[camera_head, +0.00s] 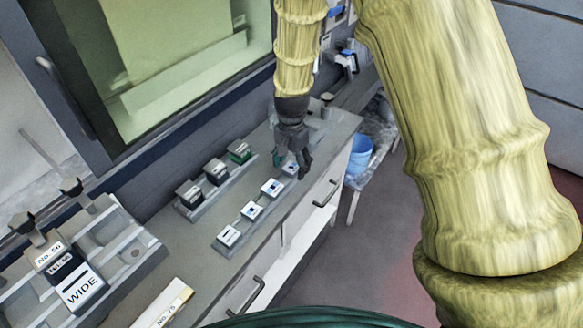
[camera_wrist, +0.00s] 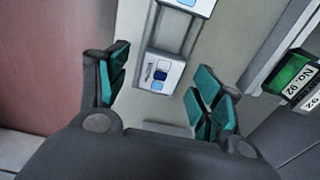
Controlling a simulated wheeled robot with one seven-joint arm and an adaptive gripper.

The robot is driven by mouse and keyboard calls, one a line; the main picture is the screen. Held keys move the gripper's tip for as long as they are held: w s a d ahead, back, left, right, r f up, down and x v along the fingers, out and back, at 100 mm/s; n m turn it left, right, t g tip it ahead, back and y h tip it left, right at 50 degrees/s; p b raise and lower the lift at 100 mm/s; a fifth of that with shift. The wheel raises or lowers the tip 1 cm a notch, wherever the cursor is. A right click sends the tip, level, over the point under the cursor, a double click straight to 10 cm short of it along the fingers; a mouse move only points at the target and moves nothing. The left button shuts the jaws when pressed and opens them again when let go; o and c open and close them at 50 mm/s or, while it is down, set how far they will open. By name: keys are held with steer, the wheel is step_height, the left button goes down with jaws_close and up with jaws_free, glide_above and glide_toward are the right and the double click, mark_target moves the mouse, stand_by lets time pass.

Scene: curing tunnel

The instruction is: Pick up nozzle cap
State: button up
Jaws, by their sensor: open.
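I cannot tell for certain which thing is the nozzle cap. Several small white blocks with blue or dark marks stand in a row on a narrow grey rack on the counter; one (camera_head: 272,187) is in the middle of the row. My gripper (camera_head: 293,163) is over the far end of this row, pointing down, its fingers apart. It partly hides the farthest block. In the wrist view, a white block with blue squares (camera_wrist: 158,75) lies between and beyond the open teal-padded fingers of my gripper (camera_wrist: 161,62). No contact shows.
A second rack holds dark boxes (camera_head: 217,171) and a green one (camera_head: 239,151), nearer the window. A grey tray (camera_head: 130,247) with labelled blocks stands at the lower left. Drawer handles (camera_head: 327,193) stick out from the counter front.

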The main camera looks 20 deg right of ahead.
steer(key=shift+f, duration=0.45)
steer(key=shift+c, duration=0.2)
steer(key=c, duration=1.1)
steer(key=shift+r, duration=0.2)
